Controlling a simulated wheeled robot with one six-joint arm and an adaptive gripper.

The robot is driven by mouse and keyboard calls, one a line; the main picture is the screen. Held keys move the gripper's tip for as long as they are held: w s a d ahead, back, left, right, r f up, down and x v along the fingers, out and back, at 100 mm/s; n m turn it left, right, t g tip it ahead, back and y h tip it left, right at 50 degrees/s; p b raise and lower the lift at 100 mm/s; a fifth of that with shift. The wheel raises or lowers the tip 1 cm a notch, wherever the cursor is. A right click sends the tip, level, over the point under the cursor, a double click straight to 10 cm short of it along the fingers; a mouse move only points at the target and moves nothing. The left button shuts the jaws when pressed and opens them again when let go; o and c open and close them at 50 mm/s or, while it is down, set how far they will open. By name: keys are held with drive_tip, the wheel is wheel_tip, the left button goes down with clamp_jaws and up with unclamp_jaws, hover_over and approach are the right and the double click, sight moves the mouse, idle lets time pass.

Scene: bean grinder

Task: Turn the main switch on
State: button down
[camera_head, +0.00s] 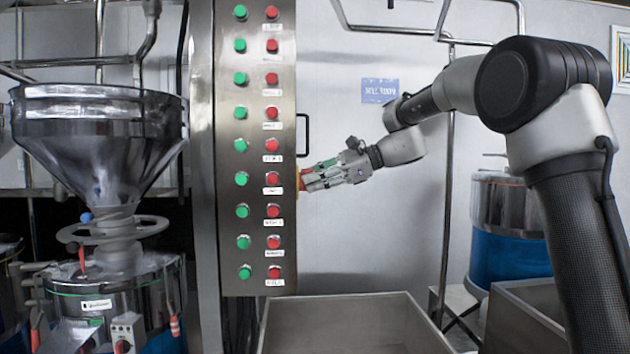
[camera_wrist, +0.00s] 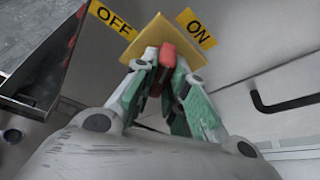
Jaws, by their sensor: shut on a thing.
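The main switch is a red handle (camera_wrist: 167,62) on a yellow plate (camera_wrist: 188,50) in the wrist view. A yellow OFF label (camera_wrist: 113,20) lies at its upper left and a yellow ON label (camera_wrist: 196,28) at its upper right. The handle stands between the two labels in the picture; I cannot tell its exact setting. My gripper (camera_wrist: 162,75) is shut on the red handle, with a green-grey finger on each side. In the head view my gripper (camera_head: 304,180) reaches the right side of the button panel, and only a little red and yellow shows there.
The steel panel (camera_head: 257,60) carries a column of green buttons and a column of red ones. A black door handle (camera_head: 303,135) sits just above my gripper. A grey bin (camera_head: 350,305) stands below, and a steel hopper (camera_head: 95,130) is at left.

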drive_tip(key=m+g, duration=0.2)
drive_tip(key=m, duration=0.1)
drive_tip(key=shift+w, duration=0.2)
drive_tip(key=shift+m, duration=0.4)
idle(0.3)
drive_tip(key=c, duration=1.4)
unclamp_jaws()
drive_tip(key=shift+c, duration=0.2)
drive_tip(key=v, duration=1.2)
drive_tip(key=shift+w+r, duration=0.2)
